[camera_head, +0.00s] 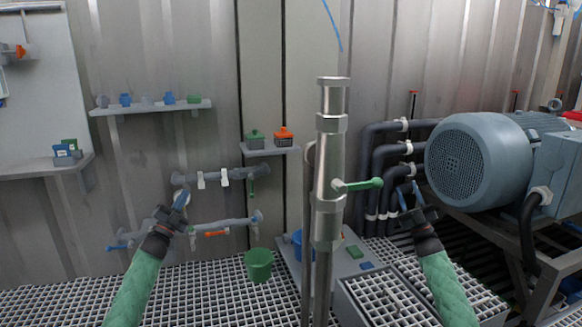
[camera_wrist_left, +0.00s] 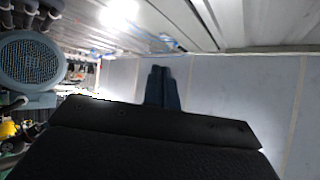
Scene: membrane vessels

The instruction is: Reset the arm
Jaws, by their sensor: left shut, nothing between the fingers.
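My left gripper (camera_head: 183,198) is in the left half of the head view, on the green-sleeved arm from the lower left. Its blue fingers are shut and empty, and they point up in front of the grey wall pipes. In the left wrist view its dark fingers (camera_wrist_left: 163,88) lie together with nothing between them, facing a pale wall panel. My right gripper (camera_head: 408,194) is on the right, left of the large motor. Its two fingers stand apart with nothing visible between them.
A steel column vessel (camera_head: 330,180) with a green-handled valve (camera_head: 360,185) stands between my arms. A green bucket (camera_head: 258,266) is on the grating. Wall shelves (camera_head: 150,108) hold small blue, grey and green parts. A large blue-grey motor (camera_head: 470,160) is at the right.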

